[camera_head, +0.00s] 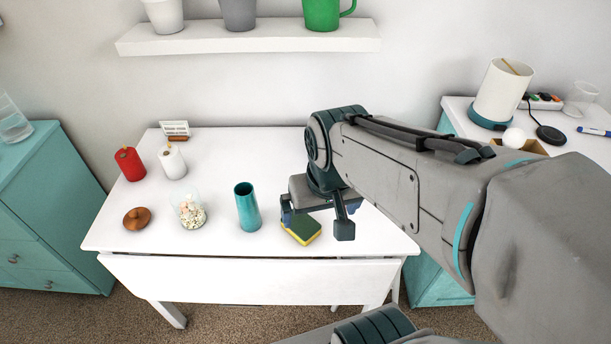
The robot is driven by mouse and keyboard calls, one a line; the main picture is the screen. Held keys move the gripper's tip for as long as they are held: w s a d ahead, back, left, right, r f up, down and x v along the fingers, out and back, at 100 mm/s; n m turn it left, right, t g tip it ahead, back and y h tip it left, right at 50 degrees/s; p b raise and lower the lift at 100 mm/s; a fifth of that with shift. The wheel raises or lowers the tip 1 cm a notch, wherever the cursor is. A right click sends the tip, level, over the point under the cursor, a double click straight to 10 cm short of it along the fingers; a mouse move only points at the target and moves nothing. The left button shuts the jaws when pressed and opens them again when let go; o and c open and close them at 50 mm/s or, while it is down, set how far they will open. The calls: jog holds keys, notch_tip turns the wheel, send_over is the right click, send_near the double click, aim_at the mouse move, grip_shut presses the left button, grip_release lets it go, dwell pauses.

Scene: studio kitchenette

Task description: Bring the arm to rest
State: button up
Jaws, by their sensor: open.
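My arm reaches in from the right over the white table (190,262). My gripper (315,222) is above the right part of the table, its fingers pointing down and spread apart. A green and yellow sponge (302,231) lies on the table just below the fingers, partly covered by them in this view. I see nothing held between the fingers. Whether a finger touches the sponge I cannot tell.
A shelf (250,36) hangs behind. A cabinet (455,110) with a paper roll (503,90) is right.

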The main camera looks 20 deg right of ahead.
jog(key=shift+s, duration=0.25)
jog(key=shift+w+p+v, duration=0.25)
jog(key=shift+p+v, duration=0.75)
jog(key=shift+v, duration=0.1)
jog(key=shift+w, duration=0.1)
